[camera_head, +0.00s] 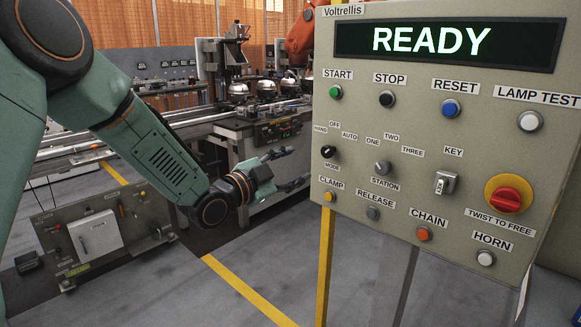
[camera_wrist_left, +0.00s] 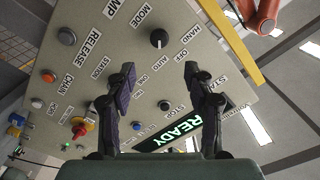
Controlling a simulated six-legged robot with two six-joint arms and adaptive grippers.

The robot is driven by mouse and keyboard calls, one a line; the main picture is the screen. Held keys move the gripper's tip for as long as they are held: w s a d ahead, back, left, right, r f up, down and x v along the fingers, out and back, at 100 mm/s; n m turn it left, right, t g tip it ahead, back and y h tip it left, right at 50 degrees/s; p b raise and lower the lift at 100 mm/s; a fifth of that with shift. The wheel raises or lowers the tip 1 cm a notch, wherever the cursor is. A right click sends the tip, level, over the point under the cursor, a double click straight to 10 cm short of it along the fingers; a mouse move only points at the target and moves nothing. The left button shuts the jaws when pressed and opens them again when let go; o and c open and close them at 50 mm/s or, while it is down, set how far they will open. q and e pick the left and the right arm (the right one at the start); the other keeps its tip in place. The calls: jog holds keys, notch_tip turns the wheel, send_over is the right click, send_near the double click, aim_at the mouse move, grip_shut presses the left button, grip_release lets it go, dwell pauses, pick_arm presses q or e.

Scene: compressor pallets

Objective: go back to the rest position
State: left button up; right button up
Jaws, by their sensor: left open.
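My left gripper (camera_head: 291,171) is in the middle of the head view, just left of the control panel (camera_head: 335,215). Its fingers are apart and nothing is between them. In the left wrist view the two dark fingers of the left gripper (camera_wrist_left: 160,95) stand spread in front of the panel, which looks tilted there. The panel's display (camera_head: 445,42) reads READY. The green START button (camera_head: 335,92), the MODE knob (camera_head: 328,151) and the red twist knob (camera_head: 508,198) show on its face. My right gripper is not in either view.
A conveyor line with a workbench (camera_head: 265,130) stands behind my left arm. A low grey electrical box (camera_head: 97,235) is at the lower left. A yellow post (camera_head: 325,265) stands under the panel's left edge. Grey floor (camera_head: 190,295) with a yellow line is open in front.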

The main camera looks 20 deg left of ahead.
pick_arm(q)
jog(key=shift+s, duration=0.2)
dwell(0.4)
jog(key=s+d+f+n+g+y, duration=0.1)
jog(key=s+f+n+g+y, duration=0.25)
jog(key=f, duration=0.55)
jog(key=s+f+n+g, duration=0.2)
jog(key=s+f+n, duration=0.3)
jog(key=s+f, duration=0.25)
jog(key=s+d+f+n+g+y, duration=0.1)
jog(key=s+f+n+g, duration=0.3)
jog(key=f, duration=0.5)
jog(key=s+f+g+y, duration=0.1)
jog(key=s+f+g, duration=0.2)
jog(key=s+f, duration=0.4)
jog(key=s+d+f+g, duration=0.1)
jog(key=s+f+g, duration=0.3)
jog(key=s, duration=1.9)
notch_tip(320, 180, down, 3)
jog(key=shift+s+f+n+y, duration=0.1)
jog(key=shift+s+n+y, duration=0.15)
jog(key=shift+n+y, duration=0.15)
